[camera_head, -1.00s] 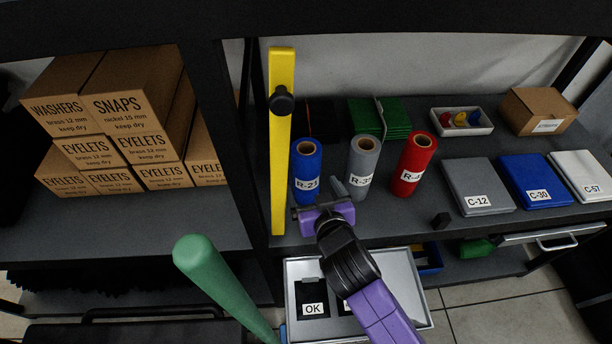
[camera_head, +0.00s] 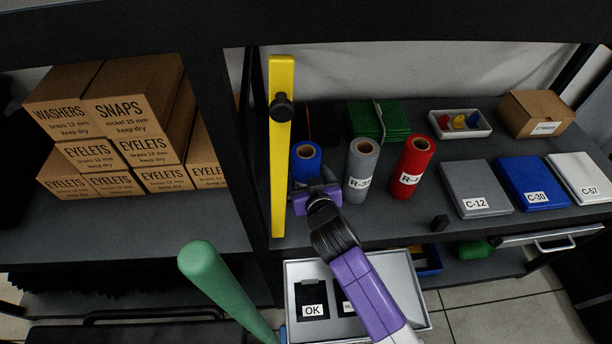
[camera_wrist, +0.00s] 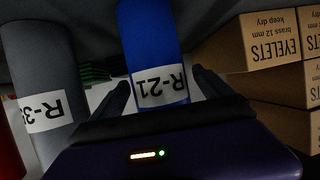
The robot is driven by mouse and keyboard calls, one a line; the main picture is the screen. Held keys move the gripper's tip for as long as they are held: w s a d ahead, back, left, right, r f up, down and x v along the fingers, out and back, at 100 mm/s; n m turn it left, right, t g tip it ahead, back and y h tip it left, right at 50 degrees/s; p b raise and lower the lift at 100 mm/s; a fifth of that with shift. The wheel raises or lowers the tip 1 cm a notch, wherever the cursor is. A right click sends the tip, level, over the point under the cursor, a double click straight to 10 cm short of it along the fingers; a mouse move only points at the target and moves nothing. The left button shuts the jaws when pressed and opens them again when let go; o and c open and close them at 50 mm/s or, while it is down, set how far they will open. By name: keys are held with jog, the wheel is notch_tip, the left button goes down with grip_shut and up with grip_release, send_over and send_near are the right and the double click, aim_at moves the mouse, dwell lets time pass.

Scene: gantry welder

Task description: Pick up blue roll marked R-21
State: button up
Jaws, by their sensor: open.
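The blue roll marked R-21 (camera_head: 306,160) stands upright on the shelf, just right of the yellow bar. My gripper (camera_head: 316,190) is in front of it and hides its lower part and label in the head view. In the wrist view the blue roll (camera_wrist: 153,45) appears between my two open fingers (camera_wrist: 162,92), with its R-21 label upside down. The fingers lie to either side of its label; I cannot tell whether they touch it.
A grey roll (camera_head: 362,165) stands close to the right of the blue one, then a red roll (camera_head: 412,165). The yellow bar (camera_head: 281,150) with a black knob is close on the left. Cartons (camera_head: 130,110) fill the left shelf. Labelled flat cases (camera_head: 477,185) lie right.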

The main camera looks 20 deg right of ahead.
grip_shut()
jog(key=shift+r, duration=0.1)
jog(key=shift+r, duration=0.15)
